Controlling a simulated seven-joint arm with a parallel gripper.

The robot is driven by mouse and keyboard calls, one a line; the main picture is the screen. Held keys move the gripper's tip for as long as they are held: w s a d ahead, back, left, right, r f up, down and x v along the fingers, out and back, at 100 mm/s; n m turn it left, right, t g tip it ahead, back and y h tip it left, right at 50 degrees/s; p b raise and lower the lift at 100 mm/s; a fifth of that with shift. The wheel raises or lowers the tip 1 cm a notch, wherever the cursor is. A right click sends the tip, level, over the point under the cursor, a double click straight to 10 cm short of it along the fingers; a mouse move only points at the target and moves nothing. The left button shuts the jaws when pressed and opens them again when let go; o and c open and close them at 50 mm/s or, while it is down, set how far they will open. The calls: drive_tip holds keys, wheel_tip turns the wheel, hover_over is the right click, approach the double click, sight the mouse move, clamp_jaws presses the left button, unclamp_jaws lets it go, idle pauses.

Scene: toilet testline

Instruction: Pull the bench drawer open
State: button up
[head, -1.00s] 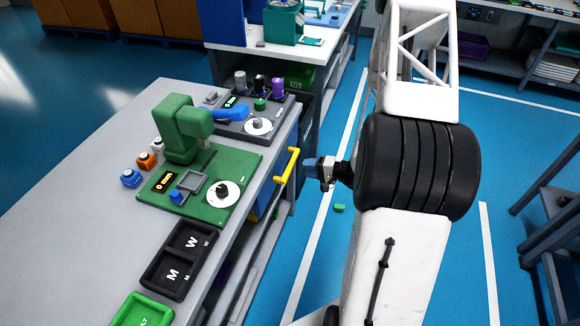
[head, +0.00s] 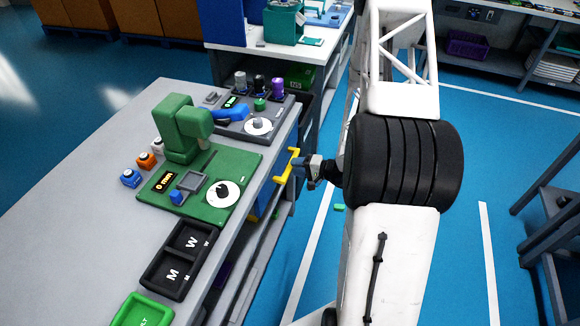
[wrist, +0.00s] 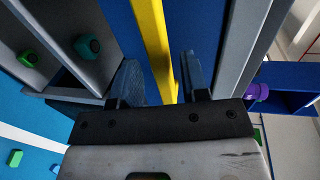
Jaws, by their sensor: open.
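The bench drawer's yellow handle (head: 288,166) sticks out from the side of the grey bench, under its top edge. A blue drawer front shows behind the handle in the wrist view. My gripper (head: 299,168) is at the handle in the head view. In the wrist view my gripper (wrist: 160,82) is open, and the yellow handle bar (wrist: 153,40) runs between its two dark fingers, nearer the right one. I cannot tell whether either finger touches the bar. The drawer's inside is not visible.
The bench top (head: 95,175) carries a green press fixture (head: 185,135), a black tray marked M and W (head: 178,262) and coloured buttons. A purple round object (wrist: 257,92) shows right of my fingers. Open blue floor lies to the right of the bench.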

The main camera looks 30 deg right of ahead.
drive_tip(key=shift+x, duration=1.55)
clamp_jaws()
